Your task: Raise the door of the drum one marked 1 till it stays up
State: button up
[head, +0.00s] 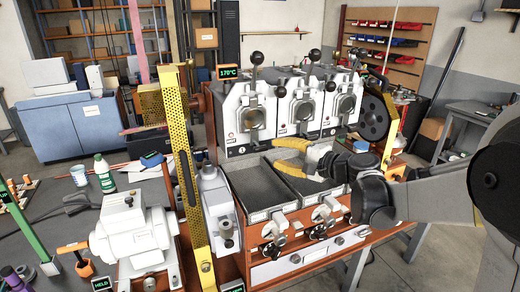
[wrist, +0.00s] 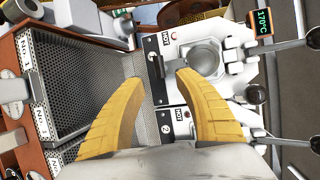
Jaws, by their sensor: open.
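The three-drum roaster stands mid-picture in the head view. Drum one (head: 246,95) is the leftmost white front, beside the 170°C display. Its plate marked 1 (wrist: 152,55) shows in the wrist view, with the round grey door (wrist: 203,58) beside it, seemingly down. The door also shows in the head view (head: 251,118). My gripper (head: 276,154) is open and empty above the trays, in front of the drums and right of drum one. In the wrist view its yellow fingers (wrist: 160,82) are spread near plates 1 and 2. I see no contact with the door; one fingertip covers part of its surroundings.
Drums two (head: 300,108) and three (head: 345,102) stand to the right, with black-knobbed levers above. Perforated trays (wrist: 48,70) lie below the drums. A yellow perforated upright (head: 186,165) stands to the left. A white grinder-like machine (head: 135,235) sits front left.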

aim_at(263, 150)
jog(key=b+x, duration=0.1)
jog(key=x, duration=0.6)
jog(key=shift+w+a, duration=0.15)
jog(key=shift+w, duration=0.05)
grip_shut()
